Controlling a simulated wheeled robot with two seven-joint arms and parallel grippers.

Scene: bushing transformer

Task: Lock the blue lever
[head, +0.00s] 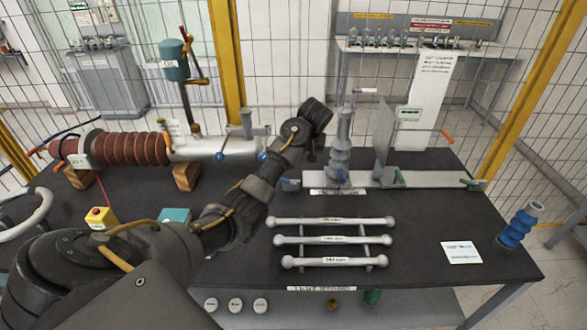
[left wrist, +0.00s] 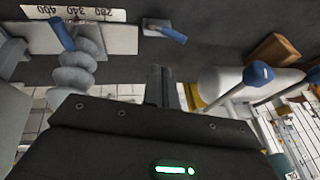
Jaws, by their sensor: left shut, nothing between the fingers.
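One blue lever (head: 291,184) sits on a small grey block at the left end of the metal rail; in the left wrist view this lever (left wrist: 173,35) lies at top centre, ahead of the fingertips. A second blue lever (left wrist: 62,35) is beside the grey ribbed bushing at the left of that view. The bushing (head: 341,160) stands upright on the rail in the head view. My left gripper (left wrist: 160,70) is shut and empty, apart from both levers. In the head view its fingers are small and dark beneath the wrist. My right gripper is not in view.
A white cylinder (head: 215,149) with blue knobs and a brown ribbed insulator (head: 130,149) lies left of the gripper. Several grey rods (head: 330,240) lie in front. A blue ribbed part (head: 518,226) stands at the table's right edge. The table's right front is mostly clear.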

